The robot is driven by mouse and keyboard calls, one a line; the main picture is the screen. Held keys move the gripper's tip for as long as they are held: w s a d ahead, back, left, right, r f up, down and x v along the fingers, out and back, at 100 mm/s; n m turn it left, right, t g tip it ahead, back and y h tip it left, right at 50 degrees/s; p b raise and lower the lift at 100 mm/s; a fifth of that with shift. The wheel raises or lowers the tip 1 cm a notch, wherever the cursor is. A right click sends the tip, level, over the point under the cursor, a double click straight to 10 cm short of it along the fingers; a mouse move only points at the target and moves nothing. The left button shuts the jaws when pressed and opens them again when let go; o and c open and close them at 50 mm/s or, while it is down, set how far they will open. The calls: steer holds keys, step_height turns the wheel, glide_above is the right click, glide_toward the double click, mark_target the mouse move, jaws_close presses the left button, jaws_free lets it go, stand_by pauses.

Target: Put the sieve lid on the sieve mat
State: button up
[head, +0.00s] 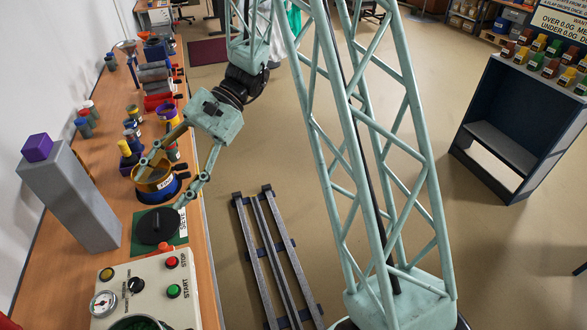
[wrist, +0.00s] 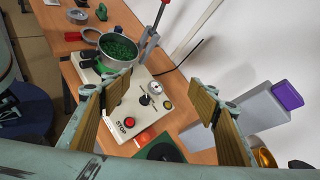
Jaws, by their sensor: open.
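The sieve lid (head: 157,226), a round black disc with a small knob, lies flat on the green sieve mat (head: 183,237), which is marked SIEVE. I cannot tell the exact height above the lid.
A brass-and-blue container (head: 153,183) stands just behind the mat. A tall grey block (head: 72,195) with a purple cube (head: 37,147) stands to the left. The control box (head: 143,286) with START and STOP buttons is in front.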

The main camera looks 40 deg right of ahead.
steer(key=s+d+r+n+t+h, duration=0.2)
steer(key=s+d+r+n+h, duration=0.1)
steer(key=s, duration=0.7)
steer(key=s+d+r+n+t+h, duration=0.3)
steer(key=s+d+r+h, duration=0.2)
steer(key=s+d+r, duration=0.2)
steer(key=s+d+r+n+t+h, duration=0.2)
steer(key=s+r, duration=0.6)
steer(key=s, duration=0.4)
steer(key=shift+s+d+r+n+h, duration=0.3)
steer(key=shift+d+n+h, duration=0.65)
steer(key=shift+d, duration=0.7)
steer(key=shift+f, duration=0.1)
steer(key=shift+f+b, duration=0.75)
steer(key=shift+b, duration=0.1)
